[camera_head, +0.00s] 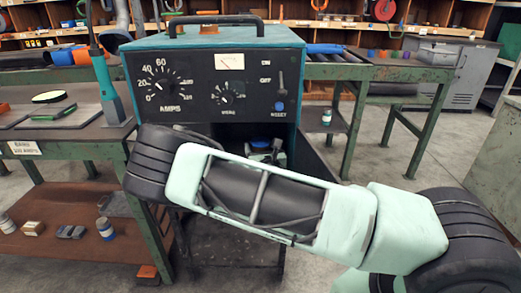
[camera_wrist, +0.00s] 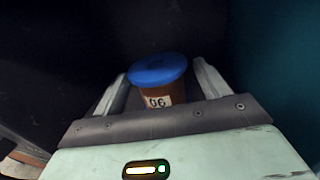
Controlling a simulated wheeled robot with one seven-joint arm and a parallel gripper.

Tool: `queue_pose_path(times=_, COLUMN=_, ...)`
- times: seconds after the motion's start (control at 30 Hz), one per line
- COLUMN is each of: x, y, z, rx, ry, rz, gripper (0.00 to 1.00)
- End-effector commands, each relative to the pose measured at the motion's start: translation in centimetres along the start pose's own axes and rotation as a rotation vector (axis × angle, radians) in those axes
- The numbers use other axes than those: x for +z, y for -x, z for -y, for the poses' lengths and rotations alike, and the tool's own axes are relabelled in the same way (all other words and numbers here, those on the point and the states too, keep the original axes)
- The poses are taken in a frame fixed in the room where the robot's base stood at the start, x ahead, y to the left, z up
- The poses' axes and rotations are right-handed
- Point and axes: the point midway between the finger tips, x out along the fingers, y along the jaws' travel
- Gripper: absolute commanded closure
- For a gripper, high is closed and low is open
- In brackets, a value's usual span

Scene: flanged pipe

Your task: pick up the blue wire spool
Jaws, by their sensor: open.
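The blue wire spool (camera_wrist: 157,71) has a round blue top flange and a brown body with a white label. In the wrist view it stands between the two fingers of my gripper (camera_wrist: 159,76), which is open, with a finger on each side. I cannot tell whether either finger touches it. The spool's lower end is hidden by the gripper's housing. In the head view a bit of its blue top (camera_head: 260,142) shows in the dark space below the teal machine, behind my arm, and most of it is hidden.
The teal welding machine (camera_head: 225,75) with dials sits above the dark recess, whose walls are close around my gripper. A green-framed bench (camera_head: 75,150) with a torch stands at the left. Another workbench (camera_head: 385,72) stands behind at the right.

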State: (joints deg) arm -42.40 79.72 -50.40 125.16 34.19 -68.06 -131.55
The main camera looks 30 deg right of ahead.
Motion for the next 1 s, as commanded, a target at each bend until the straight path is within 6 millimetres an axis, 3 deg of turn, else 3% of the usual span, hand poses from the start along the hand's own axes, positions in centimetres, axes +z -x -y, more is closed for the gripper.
queue_pose_path(times=0.13, x=0.1, y=-1.5, z=0.0, rx=0.0, ry=-0.001, rz=0.001, gripper=0.25)
queue_pose_path(times=0.37, x=0.0, y=-1.7, z=-0.1, rx=0.001, ry=0.001, rz=0.001, gripper=0.25)
queue_pose_path(times=0.4, x=0.0, y=-1.7, z=-0.1, rx=0.001, ry=0.001, rz=0.001, gripper=0.28)
queue_pose_path(times=0.63, x=0.0, y=-1.7, z=0.0, rx=0.001, ry=0.001, rz=0.001, gripper=0.92)
queue_pose_path(times=1.0, x=0.5, y=-1.6, z=-0.1, rx=0.001, ry=0.0, rz=0.005, gripper=0.95)
